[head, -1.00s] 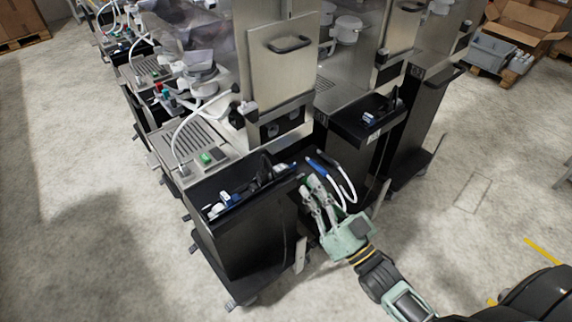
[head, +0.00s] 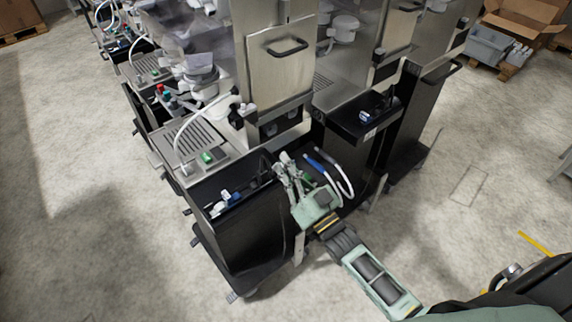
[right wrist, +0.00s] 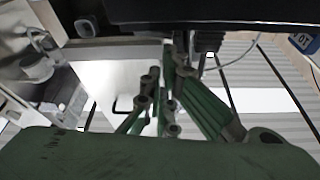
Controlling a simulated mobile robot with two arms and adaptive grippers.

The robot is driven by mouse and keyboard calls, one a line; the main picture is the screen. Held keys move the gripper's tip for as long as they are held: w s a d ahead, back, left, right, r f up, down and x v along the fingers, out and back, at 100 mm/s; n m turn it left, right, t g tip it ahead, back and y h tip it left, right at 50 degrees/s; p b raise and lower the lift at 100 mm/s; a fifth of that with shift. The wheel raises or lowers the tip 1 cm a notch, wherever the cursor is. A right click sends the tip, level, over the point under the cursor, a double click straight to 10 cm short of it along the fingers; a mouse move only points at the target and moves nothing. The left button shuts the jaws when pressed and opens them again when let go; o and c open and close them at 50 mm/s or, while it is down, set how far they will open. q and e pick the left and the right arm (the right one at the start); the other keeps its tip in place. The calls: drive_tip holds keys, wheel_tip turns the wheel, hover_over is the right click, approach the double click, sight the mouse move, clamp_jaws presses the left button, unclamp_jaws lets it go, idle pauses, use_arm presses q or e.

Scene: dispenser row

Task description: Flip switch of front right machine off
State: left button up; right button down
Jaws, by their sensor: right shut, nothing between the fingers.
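The nearest machine (head: 280,65) is a steel dispenser on a black cart (head: 243,225). A small green switch (head: 207,157) shows on its top panel beside a grated drip tray; whether it is on or off is too small to tell. My left gripper is not in view.
Blue and white fittings (head: 226,200) lie in the cart's tray. A second machine's black cart (head: 355,128) stands to the right. Open floor (head: 440,230) lies to the right.

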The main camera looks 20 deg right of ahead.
drive_tip(key=shift+f, duration=0.25)
